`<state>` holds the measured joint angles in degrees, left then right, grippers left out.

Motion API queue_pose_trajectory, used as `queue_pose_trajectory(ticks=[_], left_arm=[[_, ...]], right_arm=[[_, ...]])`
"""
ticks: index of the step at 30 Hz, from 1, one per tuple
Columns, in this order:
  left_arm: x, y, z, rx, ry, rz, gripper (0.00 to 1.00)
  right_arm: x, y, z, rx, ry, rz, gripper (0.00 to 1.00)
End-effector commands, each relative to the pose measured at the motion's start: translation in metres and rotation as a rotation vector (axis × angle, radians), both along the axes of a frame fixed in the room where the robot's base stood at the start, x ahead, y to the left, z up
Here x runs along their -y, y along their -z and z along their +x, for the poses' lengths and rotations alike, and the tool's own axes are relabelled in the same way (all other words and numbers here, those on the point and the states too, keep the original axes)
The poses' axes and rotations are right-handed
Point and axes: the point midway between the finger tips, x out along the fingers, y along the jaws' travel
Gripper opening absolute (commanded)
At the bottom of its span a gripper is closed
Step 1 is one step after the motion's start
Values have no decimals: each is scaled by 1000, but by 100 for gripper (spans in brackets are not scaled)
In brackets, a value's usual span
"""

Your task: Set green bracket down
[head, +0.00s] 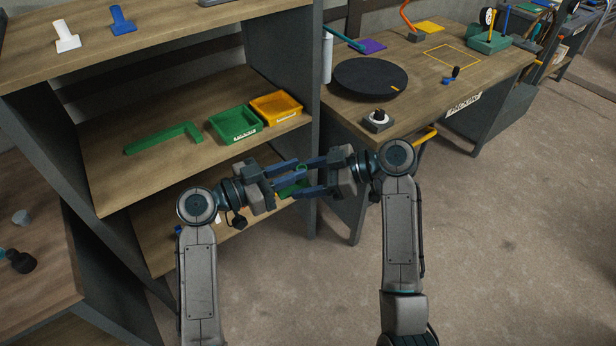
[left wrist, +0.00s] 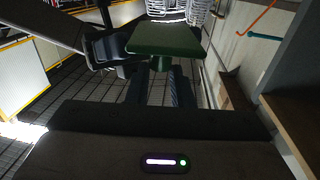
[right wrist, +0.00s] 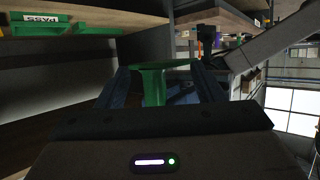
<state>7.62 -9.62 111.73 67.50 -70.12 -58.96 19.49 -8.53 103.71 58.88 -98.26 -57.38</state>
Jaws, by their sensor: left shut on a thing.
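The green bracket (head: 290,188) is held in the air between my two grippers, in front of the shelf. In the left wrist view, its flat plate (left wrist: 165,38) and short stem show at my left fingertips. My left gripper (head: 290,174) is shut on the stem. My right gripper (head: 310,176) faces it from the right. In the right wrist view, the plate and stem (right wrist: 153,86) lie between my right fingers, which are spread wider than the stem. The fingers hide much of the bracket in the head view.
The middle shelf holds a long green L-shaped piece (head: 165,138), a green tray (head: 236,134) and a yellow tray (head: 277,117). White (head: 66,38) and blue (head: 122,21) pieces stand on the top shelf. A bench at right carries a black round disc (head: 370,78).

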Motion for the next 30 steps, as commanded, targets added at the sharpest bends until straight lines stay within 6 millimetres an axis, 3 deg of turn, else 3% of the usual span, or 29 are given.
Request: queue_pose_trajectory(ticks=[2, 7, 8, 9, 12, 23, 30], left_arm=[[0, 0, 0, 0, -1, -1, 0], [0, 0, 0, 0, -1, -1, 0], [0, 0, 0, 0, -1, 0, 24], [0, 0, 0, 0, -1, -1, 32], [0, 0, 0, 0, -1, 0, 46], [-5, 1, -2, 0, -2, 2, 46], [-36, 2, -18, 0, -2, 8, 46]], right_arm=[[0, 0, 0, 0, 0, 0, 37], [0, 0, 0, 0, -1, 1, 36], [0, -1, 0, 1, -1, 1, 34], [0, 0, 0, 1, -1, 1, 24], [0, 0, 0, 0, -1, 1, 11], [0, 0, 0, 0, 0, 1, 11], [0, 0, 0, 0, 0, 1, 11]])
